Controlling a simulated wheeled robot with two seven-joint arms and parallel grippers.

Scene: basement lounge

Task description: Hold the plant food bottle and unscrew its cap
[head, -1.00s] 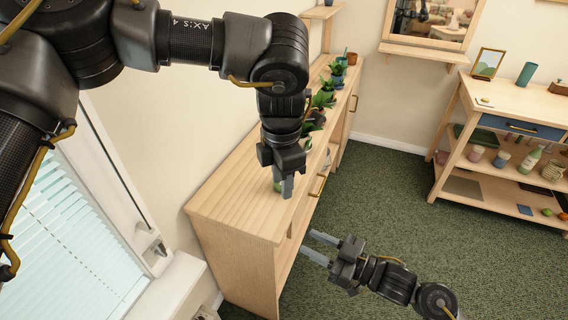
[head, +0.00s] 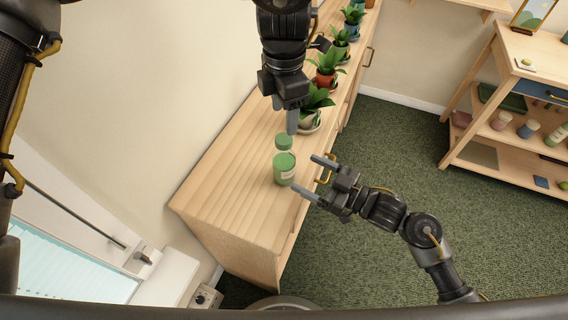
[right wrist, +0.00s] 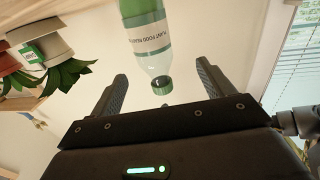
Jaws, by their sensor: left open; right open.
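The green plant food bottle (head: 284,172) stands upright on the wooden cabinet top (head: 225,185), with a pale label and a green cap (head: 284,141). In the right wrist view the bottle (right wrist: 147,40) appears upside down, its label facing me and its cap (right wrist: 162,85) lowest. My right gripper (head: 304,172) is open beside the bottle, fingers pointing at it. In the wrist view the bottle lies in line with the gap between the fingers (right wrist: 162,72), which have not closed on it. My left gripper (head: 291,122) is open, pointing down near the cap; one finger hides the other.
Potted plants stand along the cabinet behind the bottle, the nearest (head: 314,105) close to my left gripper. The cabinet's near end is bare. A wooden shelf unit (head: 520,165) stands at the right across green carpet (head: 390,150). A window (head: 75,265) is at lower left.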

